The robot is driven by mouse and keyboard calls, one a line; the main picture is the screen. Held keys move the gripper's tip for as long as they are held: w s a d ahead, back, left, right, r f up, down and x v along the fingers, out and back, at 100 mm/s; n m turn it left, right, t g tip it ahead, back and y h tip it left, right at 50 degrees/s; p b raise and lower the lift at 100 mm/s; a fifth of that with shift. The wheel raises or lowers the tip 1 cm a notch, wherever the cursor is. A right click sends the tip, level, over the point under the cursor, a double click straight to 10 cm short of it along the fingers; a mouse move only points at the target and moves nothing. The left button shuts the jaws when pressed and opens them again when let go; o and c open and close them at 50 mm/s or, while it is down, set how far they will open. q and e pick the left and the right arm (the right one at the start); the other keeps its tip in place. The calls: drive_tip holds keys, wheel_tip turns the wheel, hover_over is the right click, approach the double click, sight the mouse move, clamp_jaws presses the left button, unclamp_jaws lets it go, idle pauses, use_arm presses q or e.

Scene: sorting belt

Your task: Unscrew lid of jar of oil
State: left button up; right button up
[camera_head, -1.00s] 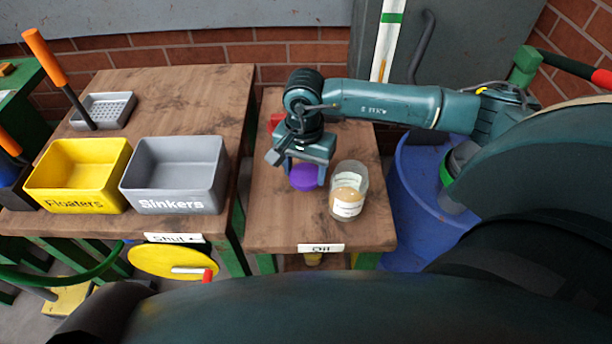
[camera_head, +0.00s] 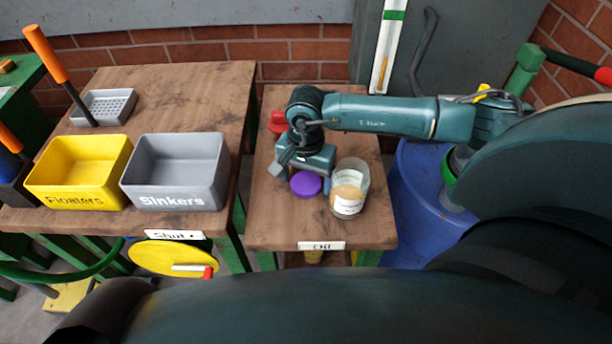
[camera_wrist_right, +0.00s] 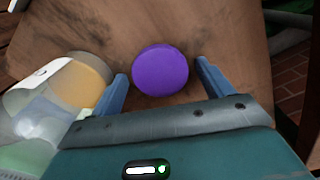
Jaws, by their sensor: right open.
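The clear jar (camera_head: 349,188) stands upright on the small wooden table with the Oil label (camera_head: 321,245). It has tan contents and a white label, and no lid shows on its top. It also shows at the left in the right wrist view (camera_wrist_right: 72,82). A round purple lid (camera_head: 307,184) is to the left of the jar, apart from it, and appears to rest on the tabletop. My right gripper (camera_head: 305,178) is open, its fingers on either side of the lid (camera_wrist_right: 160,70) with gaps in the right wrist view. My left gripper is not in view.
A red object (camera_head: 277,122) sits behind my right gripper. The left table holds a yellow Floaters bin (camera_head: 78,188), a grey Sinkers bin (camera_head: 170,190) and a grey tray (camera_head: 108,106). A blue barrel (camera_head: 425,205) stands right of the jar's table. The table's front strip is clear.

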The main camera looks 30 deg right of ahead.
drive_tip(key=shift+r, duration=0.35)
wheel_tip(320, 180, up, 12)
drive_tip(key=shift+f, duration=0.2)
